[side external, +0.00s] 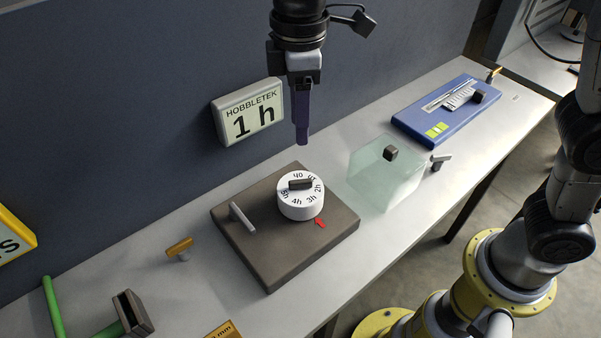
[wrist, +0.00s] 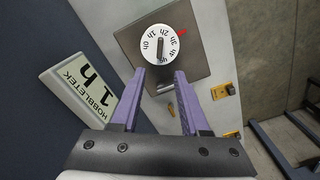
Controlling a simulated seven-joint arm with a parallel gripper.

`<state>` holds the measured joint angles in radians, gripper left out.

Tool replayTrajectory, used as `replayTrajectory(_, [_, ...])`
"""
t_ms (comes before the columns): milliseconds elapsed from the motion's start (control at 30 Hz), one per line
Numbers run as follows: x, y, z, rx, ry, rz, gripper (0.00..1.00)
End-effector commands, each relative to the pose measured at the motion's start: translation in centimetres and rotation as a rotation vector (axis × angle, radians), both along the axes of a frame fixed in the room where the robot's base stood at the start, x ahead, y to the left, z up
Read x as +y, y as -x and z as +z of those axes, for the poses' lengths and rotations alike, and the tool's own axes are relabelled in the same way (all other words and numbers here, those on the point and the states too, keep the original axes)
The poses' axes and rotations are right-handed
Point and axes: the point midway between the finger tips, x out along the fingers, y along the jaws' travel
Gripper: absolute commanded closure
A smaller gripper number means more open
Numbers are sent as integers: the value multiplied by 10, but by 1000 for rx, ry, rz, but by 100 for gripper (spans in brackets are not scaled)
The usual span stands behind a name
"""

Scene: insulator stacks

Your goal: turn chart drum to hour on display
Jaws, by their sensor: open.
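The white chart drum (side external: 300,204) stands upright on a dark brown base (side external: 268,262), with hour labels around its top and a dark grip bar (side external: 300,184) across it. A red pointer (side external: 320,223) on the base lies nearest the 3h label. The display (side external: 248,113) on the wall reads "1 h". My gripper (side external: 302,142) is above the drum, apart from it, fingers pointing down. In the wrist view my gripper (wrist: 159,75) is open and empty, with the drum (wrist: 159,45) beyond the fingertips.
A grey handle (side external: 242,217) stands on the base left of the drum. A clear box (side external: 382,178) with a dark knob is to the right, with a blue device (side external: 445,112) beyond. A yellow-topped peg (side external: 179,248) and green bars (side external: 53,307) are left. The wall is close behind.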

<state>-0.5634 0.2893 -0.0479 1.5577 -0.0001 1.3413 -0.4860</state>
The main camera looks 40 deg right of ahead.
Motion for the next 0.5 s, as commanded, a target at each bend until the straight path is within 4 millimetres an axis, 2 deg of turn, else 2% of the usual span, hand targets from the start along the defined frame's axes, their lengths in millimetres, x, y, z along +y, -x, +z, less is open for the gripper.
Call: replayTrajectory(500, [-2, 1, -96, 5, 3, -3, 55])
